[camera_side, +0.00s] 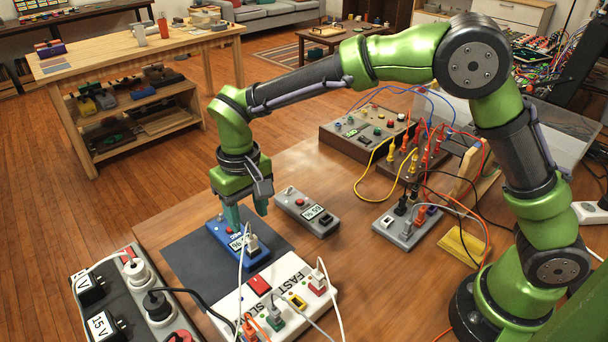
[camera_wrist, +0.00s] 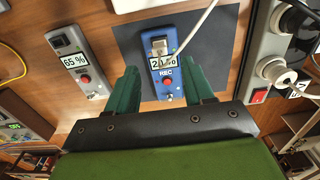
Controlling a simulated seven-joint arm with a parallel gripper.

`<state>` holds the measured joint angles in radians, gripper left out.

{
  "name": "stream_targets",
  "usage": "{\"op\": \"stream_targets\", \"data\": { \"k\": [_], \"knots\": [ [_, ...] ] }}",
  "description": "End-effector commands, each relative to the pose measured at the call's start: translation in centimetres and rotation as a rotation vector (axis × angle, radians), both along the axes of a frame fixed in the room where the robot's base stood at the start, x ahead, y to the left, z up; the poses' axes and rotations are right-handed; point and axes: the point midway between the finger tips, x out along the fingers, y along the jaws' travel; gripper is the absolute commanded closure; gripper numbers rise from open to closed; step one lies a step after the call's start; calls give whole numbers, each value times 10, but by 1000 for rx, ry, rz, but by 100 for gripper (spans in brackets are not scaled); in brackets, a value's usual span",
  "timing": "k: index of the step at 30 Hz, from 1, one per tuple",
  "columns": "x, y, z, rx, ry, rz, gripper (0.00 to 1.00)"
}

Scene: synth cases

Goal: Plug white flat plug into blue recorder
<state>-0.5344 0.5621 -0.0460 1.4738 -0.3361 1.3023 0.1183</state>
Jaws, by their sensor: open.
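The blue recorder (camera_side: 228,236), with a small display and REC lettering, lies on a dark mat (camera_side: 190,262); it also shows in the wrist view (camera_wrist: 168,80). A light flat plug (camera_wrist: 158,46) with a white cable sits at the recorder's far end in the wrist view. In the side view this plug (camera_side: 253,243) looks darker, and I cannot tell how deeply it is seated. My gripper (camera_side: 247,213) is open and empty above the recorder. In the wrist view its green fingers (camera_wrist: 163,86) stand on either side of the recorder, apart from the plug.
A grey box with a percent display (camera_side: 307,210) stands right of the recorder. A white FAST/SLOW strip (camera_side: 232,302) with several plugs and cables is in front. A grey power strip (camera_side: 133,300) is at front left. Wired panels (camera_side: 350,135) stand behind.

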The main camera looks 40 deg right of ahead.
Motion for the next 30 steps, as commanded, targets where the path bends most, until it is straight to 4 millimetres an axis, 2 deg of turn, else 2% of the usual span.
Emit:
{"op": "stream_targets", "data": {
  "k": [1, 6, 12, 18, 30],
  "knots": [
    [1, 0, 15, 2, -5, 0, 48],
    [1, 0, 55, 2, -5, 0, 48],
    [0, 0, 86, 1, -2, 0, 48],
    [0, 0, 98, -1, 0, 1, 48],
    [3, 1, 98, 3, -16, 11, 48]
  ]
}}
